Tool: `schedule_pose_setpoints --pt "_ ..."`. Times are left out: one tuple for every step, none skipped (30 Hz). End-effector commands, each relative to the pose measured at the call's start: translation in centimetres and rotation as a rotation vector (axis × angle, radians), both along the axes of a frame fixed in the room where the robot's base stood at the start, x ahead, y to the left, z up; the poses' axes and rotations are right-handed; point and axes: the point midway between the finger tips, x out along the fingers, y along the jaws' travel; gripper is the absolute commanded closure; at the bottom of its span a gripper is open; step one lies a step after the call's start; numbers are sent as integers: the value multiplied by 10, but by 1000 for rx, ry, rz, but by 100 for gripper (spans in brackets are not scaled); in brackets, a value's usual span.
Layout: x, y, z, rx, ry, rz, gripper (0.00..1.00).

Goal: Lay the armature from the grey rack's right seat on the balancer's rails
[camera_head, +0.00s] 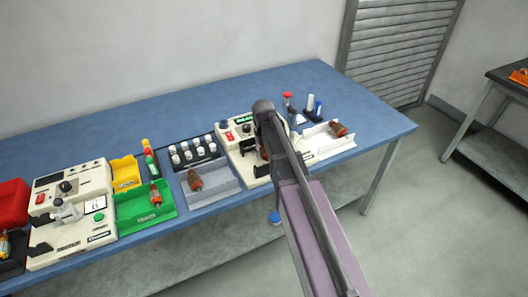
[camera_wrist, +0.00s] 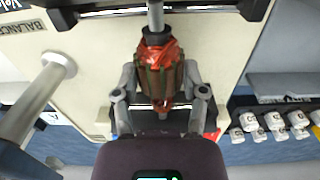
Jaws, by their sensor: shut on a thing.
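In the wrist view, my gripper (camera_wrist: 159,78) is shut on an armature (camera_wrist: 157,70) with a red-orange winding, dark core and grey shaft. The cream balancer (camera_wrist: 90,65) lies beneath it, its label at the left. Dark bars (camera_wrist: 90,9) stand at the top edge near the shaft's far end; I cannot tell whether the shaft touches them. In the head view, my arm hides most of the balancer (camera_head: 223,131) and the held armature. The grey rack (camera_head: 216,194) stands left of the balancer, with one armature (camera_head: 195,180) at its left and its right side bare.
A white tray (camera_head: 322,150) with an armature (camera_head: 338,129) stands right of my arm. Upright tools (camera_head: 311,103) stand behind it. Left are several pale cylinders (camera_head: 185,149), a green tray (camera_head: 130,210) with an armature, and another machine (camera_head: 72,190). The blue table's right end (camera_head: 385,127) is clear.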

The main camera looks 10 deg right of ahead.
Motion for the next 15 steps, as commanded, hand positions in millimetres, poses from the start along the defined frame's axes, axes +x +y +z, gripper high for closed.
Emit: schedule_pose_setpoints --pt "0 0 0 0 0 0 100" --pt "0 0 0 0 0 0 100" --pt "0 0 0 0 0 0 100" --pt "0 0 0 0 0 0 100" --pt "0 0 0 0 0 0 39" --pt "0 0 0 0 0 0 27" --pt "0 0 0 0 0 0 18" --pt "0 0 0 0 0 0 9" --pt "0 0 0 0 0 0 5" --pt "0 0 0 0 0 0 5" --pt "0 0 0 0 0 0 5" --pt "0 0 0 0 0 0 5" --pt "0 0 0 0 0 0 5" --pt "0 0 0 0 0 0 5" --pt "0 0 0 0 0 0 5"
